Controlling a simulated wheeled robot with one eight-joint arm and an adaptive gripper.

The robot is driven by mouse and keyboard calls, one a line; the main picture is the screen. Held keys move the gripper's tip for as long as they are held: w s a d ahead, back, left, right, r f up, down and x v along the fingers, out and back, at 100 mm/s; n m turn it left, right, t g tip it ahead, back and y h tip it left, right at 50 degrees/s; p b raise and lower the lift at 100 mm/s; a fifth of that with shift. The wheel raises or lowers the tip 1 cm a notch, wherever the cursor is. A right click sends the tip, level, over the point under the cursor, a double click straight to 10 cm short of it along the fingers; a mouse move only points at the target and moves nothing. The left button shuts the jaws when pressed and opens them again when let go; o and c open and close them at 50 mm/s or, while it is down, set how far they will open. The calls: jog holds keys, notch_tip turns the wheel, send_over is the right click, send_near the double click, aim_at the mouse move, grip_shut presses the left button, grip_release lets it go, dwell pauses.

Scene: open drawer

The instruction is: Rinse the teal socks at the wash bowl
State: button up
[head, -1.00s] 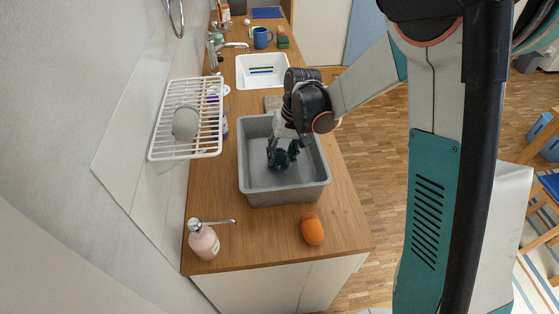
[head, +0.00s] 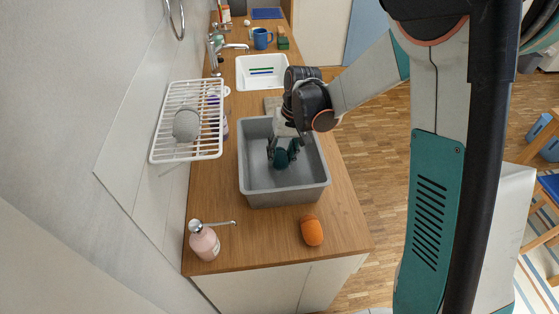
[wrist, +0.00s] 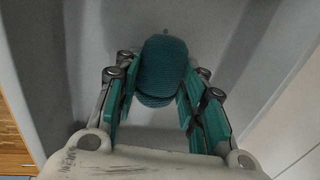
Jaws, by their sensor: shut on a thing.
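The teal socks (wrist: 162,70) are a rolled, ribbed bundle between the fingers of my gripper (wrist: 157,95) in the wrist view. My gripper (head: 284,154) is shut on them and points down into the grey wash bowl (head: 284,196) in the head view. The teal socks (head: 281,158) look small and dark there, partly covered by the fingers. The socks are inside the bowl's walls. I cannot tell whether they touch its floor. No water is clearly visible in the bowl.
A pink soap bottle (head: 204,242) and an orange sponge-like item (head: 311,230) stand in front of the bowl. A white dish rack (head: 187,155) is on the left. Behind are a white sink (head: 262,82), a tap (head: 235,46) and a blue mug (head: 261,39).

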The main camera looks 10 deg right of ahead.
jog(key=a+p+v, duration=0.2)
jog(key=p+v, duration=0.5)
jog(key=v, duration=0.5)
jog(key=shift+a+r, duration=0.25)
jog(key=shift+r, duration=0.05)
dwell(0.3)
dwell(2.0)
jog(key=a+p+v, duration=0.1)
jog(key=p+v, duration=0.2)
jog(key=v, duration=0.1)
send_over(281, 153)
jog(key=shift+s+f, duration=0.1)
dwell(0.6)
